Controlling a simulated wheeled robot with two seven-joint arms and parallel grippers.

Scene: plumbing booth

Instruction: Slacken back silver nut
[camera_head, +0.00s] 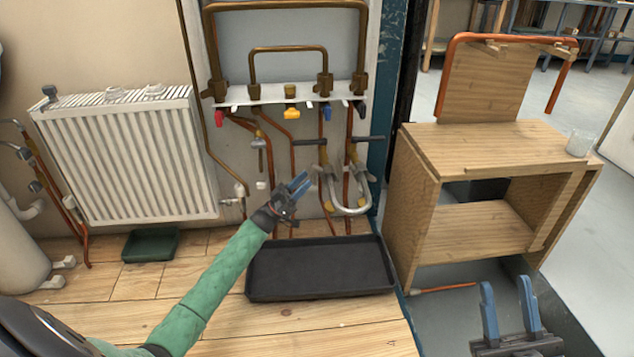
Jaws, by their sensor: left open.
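A U-shaped silver hose (350,211) hangs between two copper pipes below the valve row. Silver fittings show near its upper ends; they are too small to tell which is the back silver nut. My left gripper (304,181) is just left of the hose's left side, with its blue fingers pointing up and right. It is open with a narrow gap and looks empty; I cannot tell whether it touches a fitting. My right gripper (507,284) is open and empty at the lower right, over the floor in front of the wooden cabinet.
A black tray (262,285) lies on the wooden floor below the pipes. A white radiator (130,160) and a small green tray (150,246) are at left. Coloured valve handles, one yellow (291,113), line the pipe rail. The wooden cabinet (480,145) stands at right.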

